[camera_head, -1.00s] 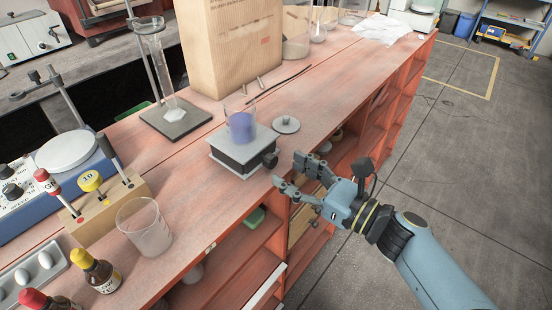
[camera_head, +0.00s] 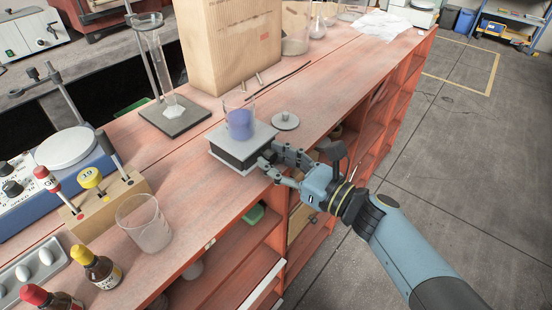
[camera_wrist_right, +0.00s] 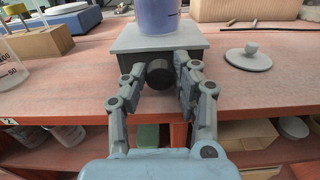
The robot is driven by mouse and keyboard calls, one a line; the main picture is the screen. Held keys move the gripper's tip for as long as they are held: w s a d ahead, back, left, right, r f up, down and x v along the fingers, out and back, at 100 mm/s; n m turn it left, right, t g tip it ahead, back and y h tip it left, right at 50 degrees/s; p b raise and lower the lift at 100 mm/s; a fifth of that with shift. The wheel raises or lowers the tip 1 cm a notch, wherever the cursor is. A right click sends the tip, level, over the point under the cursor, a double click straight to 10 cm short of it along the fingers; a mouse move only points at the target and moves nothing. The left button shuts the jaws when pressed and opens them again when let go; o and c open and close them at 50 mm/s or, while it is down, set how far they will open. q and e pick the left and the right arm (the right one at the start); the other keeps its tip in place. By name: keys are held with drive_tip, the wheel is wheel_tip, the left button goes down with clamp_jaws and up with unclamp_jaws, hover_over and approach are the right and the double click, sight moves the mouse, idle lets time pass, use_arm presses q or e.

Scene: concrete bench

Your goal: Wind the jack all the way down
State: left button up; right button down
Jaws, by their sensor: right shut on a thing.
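The jack (camera_head: 231,143) is a low grey platform on the bench near its front edge. A beaker of blue-violet liquid (camera_head: 241,122) stands on its top plate. The jack's dark round knob (camera_wrist_right: 159,74) faces me in the right wrist view. My right gripper (camera_head: 270,160) is at the jack's front right, and its fingers (camera_wrist_right: 167,88) are on both sides of the knob, shut on it. My left gripper is not in view.
A grey knobbed lid (camera_head: 285,121) lies right of the jack. A stand with a glass cylinder (camera_head: 174,116) is behind left, and a large cardboard box (camera_head: 232,45) is behind. An empty beaker (camera_head: 145,223) stands front left. The bench right of the lid is clear.

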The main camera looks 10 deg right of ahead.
drive_tip(key=shift+f+n+b, duration=0.25)
drive_tip(key=shift+n+b, duration=0.45)
drive_tip(key=shift+b, duration=0.3)
drive_tip(key=shift+r+n+b, duration=0.15)
drive_tip(key=shift+n+b, duration=0.2)
drive_tip(key=shift+n, duration=0.25)
drive_tip(key=c, duration=1)
unclamp_jaws()
drive_tip(key=shift+r, duration=0.1)
drive_tip(key=v, duration=1.2)
